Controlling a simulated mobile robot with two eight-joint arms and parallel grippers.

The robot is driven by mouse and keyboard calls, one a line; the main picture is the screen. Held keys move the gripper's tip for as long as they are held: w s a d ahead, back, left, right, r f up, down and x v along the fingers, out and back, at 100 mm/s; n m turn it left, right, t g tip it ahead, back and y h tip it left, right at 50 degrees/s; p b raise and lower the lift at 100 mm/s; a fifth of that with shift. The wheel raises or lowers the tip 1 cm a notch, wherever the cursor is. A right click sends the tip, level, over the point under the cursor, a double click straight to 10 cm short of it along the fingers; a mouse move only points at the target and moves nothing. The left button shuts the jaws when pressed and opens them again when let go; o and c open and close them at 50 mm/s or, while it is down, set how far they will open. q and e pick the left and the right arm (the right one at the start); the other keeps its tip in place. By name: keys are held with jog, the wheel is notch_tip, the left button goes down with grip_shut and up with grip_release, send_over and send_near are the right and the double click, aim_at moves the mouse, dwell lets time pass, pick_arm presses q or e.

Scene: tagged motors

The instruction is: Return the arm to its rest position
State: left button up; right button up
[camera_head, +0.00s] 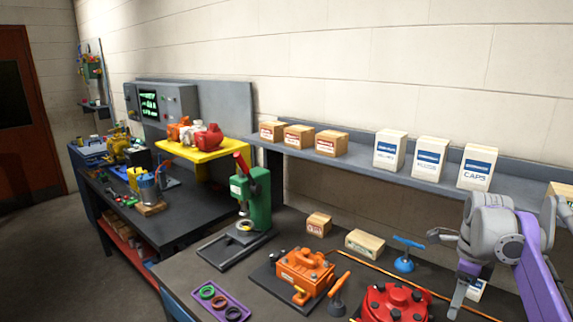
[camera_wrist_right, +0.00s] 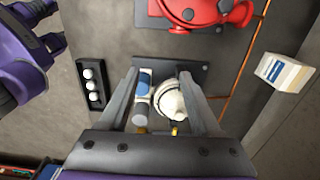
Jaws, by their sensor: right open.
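My right arm (camera_head: 497,240), grey and purple, reaches in at the right edge of the head view, above the workbench. In the right wrist view, my right gripper (camera_wrist_right: 161,75) is open, with its two grey fingers apart and nothing held. A white and blue motor (camera_wrist_right: 171,100) on a dark plate shows below, between the fingers in the picture; I see no contact. A purple and dark part of my own body (camera_wrist_right: 20,60) shows at the upper left of the wrist view, perhaps my left gripper. No left arm shows in the head view.
A red motor (camera_head: 392,303) and an orange motor (camera_head: 305,270) stand on the bench. Left of them are a green press (camera_head: 258,200) and a purple ring tray (camera_head: 203,288). Boxes (camera_head: 428,157) line the shelf behind. A white box (camera_wrist_right: 283,72) stands right in the wrist view.

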jog(key=s+a+f+n+t, duration=0.5)
jog(key=s+a+f+n, duration=1.2)
jog(key=n, duration=0.9)
jog(key=s+a, duration=0.3)
jog(key=shift+s+f+t, duration=0.25)
jog(key=shift+f+t, duration=0.05)
jog(key=shift+t, duration=0.1)
